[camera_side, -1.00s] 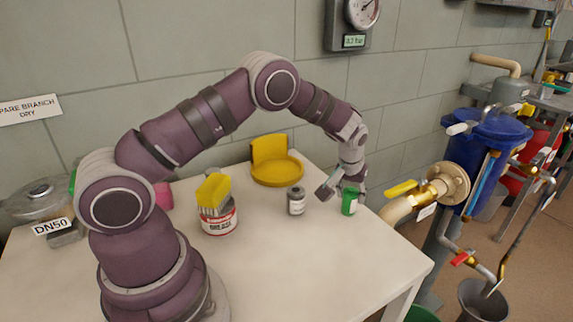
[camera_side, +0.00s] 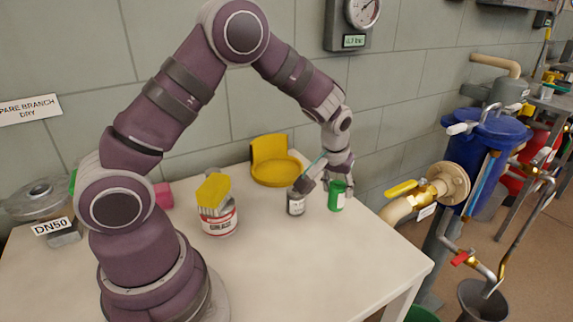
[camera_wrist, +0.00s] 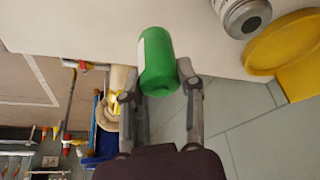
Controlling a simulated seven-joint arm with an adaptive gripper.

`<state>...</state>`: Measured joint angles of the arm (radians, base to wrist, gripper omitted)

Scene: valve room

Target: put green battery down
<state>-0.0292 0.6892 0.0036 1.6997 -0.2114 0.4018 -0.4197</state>
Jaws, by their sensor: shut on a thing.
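The green battery (camera_side: 337,196) is a small green cylinder with a pale label. It stands about upright at the right part of the white table, beside a grey cylinder. My gripper (camera_side: 324,184) is at its upper part. In the wrist view the green battery (camera_wrist: 158,62) sits between the two fingertips of my gripper (camera_wrist: 160,83), which is shut on it. I cannot tell whether its base touches the table or hangs just above it.
The grey cylinder (camera_side: 296,204) stands close on the left, behind one finger. A yellow round holder (camera_side: 276,170) is behind. A grease tin (camera_side: 219,222) with a yellow-topped brush stands further left. The front of the white table (camera_side: 300,270) is clear. A yellow-handled valve (camera_side: 400,189) is right.

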